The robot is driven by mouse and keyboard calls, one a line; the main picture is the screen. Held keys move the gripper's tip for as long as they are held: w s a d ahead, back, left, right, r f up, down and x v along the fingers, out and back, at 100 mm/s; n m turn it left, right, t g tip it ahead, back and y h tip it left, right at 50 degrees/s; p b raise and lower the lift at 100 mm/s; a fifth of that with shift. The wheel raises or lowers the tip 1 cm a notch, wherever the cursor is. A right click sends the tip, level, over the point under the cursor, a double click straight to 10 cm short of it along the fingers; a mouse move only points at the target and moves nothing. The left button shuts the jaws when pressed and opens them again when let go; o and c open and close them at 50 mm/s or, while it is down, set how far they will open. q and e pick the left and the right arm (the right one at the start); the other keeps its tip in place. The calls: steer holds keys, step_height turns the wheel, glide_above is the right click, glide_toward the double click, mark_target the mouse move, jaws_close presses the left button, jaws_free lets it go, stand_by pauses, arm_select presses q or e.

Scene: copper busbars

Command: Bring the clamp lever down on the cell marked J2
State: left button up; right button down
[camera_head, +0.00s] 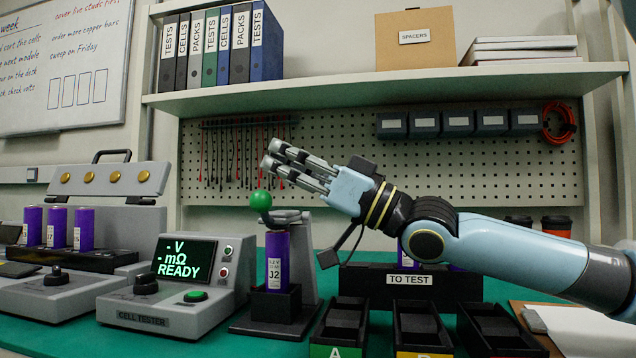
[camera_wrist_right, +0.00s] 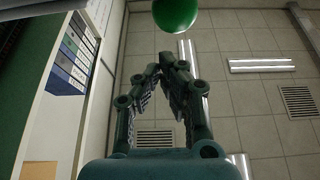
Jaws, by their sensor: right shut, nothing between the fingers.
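The purple cell marked J2 (camera_head: 276,262) stands upright in a black holder (camera_head: 275,304) at the front of a grey clamp stand (camera_head: 303,262). The clamp lever's green ball knob (camera_head: 261,200) sits above the cell's top left, on a short dark arm. The knob also shows at the top edge of the right wrist view (camera_wrist_right: 176,12). My right gripper (camera_head: 269,156) comes in from the right, shut and empty, its fingertips above the knob with a visible gap. It also shows in the wrist view (camera_wrist_right: 168,66). My left gripper is not in view.
The cell tester (camera_head: 165,285) reads READY just left of the clamp stand. A black TO TEST rack (camera_head: 385,280) and open bins (camera_head: 342,325) lie to the right, under my arm. A shelf (camera_head: 400,84) with binders (camera_head: 266,45) runs above and behind.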

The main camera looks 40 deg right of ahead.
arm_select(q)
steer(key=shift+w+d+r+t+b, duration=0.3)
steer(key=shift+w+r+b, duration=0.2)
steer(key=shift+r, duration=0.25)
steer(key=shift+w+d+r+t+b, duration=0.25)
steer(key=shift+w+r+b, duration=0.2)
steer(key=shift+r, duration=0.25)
arm_select(e)
steer(key=shift+s+a+f+n+g+y, duration=0.2)
steer(key=shift+f+n+g+y, duration=0.1)
steer(key=shift+f+n, duration=0.25)
steer(key=shift+s+a+f+n+g+y, duration=0.15)
steer(key=shift+a+f+n+g+y, duration=0.15)
steer(key=shift+n, duration=0.4)
steer(key=shift+s+a+f+n+g+y, duration=0.1)
steer(key=shift+s+f+n+g+y, duration=0.15)
steer(key=shift+f+n, duration=0.35)
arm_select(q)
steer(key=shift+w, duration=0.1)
arm_select(e)
steer(key=shift+w+r, duration=0.1)
steer(key=shift+r, duration=0.1)
